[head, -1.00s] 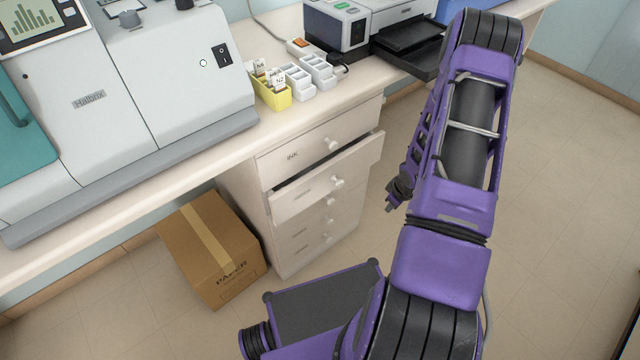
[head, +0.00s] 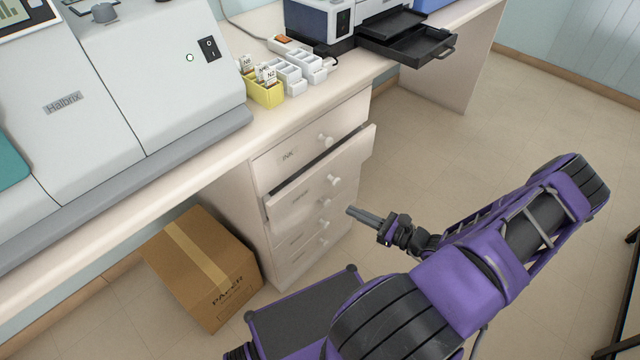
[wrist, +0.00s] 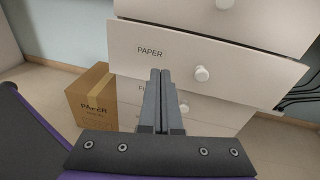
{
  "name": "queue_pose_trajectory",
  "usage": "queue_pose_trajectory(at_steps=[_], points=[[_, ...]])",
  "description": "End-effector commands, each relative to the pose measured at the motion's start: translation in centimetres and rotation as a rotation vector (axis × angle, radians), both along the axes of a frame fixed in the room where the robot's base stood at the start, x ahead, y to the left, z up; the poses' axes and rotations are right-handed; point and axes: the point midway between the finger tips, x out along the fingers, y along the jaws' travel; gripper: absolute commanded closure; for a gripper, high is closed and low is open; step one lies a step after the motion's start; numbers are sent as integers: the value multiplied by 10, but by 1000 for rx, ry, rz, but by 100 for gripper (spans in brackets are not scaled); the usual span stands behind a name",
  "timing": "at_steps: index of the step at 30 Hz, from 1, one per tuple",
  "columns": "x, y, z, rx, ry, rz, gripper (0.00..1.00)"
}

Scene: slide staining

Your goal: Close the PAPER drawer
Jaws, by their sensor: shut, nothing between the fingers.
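The PAPER drawer (head: 305,196) is the second one down in the white cabinet and stands partly open, with a dark gap above its front. In the wrist view its front (wrist: 235,72) carries the label PAPER and a round white knob (wrist: 202,74). My gripper (head: 353,212) is shut and empty, to the right of the drawer front and a little below its knob (head: 334,180) in the head view. In the wrist view my shut fingertips (wrist: 160,72) overlap the lower part of the front, left of the knob. I cannot tell whether they touch it.
The INK drawer (head: 290,152) above looks shut, and further drawers (head: 297,240) lie below. A cardboard box (head: 190,275) stands on the floor left of the cabinet. The counter above holds slide racks (head: 265,95) and a printer (head: 325,20). The floor (head: 440,140) right of the cabinet is clear.

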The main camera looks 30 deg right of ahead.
Motion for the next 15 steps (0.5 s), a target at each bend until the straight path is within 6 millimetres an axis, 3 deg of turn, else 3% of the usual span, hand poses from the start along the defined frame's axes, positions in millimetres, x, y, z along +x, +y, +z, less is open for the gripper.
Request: queue_pose_trajectory(at_steps=[3,6,11,15], points=[[4,-22,3,80,-32,-127,100],[8,-28,5,102,-42,-162,100],[25,-21,5,102,-42,-161,100],[52,-11,5,102,-42,-159,100]])
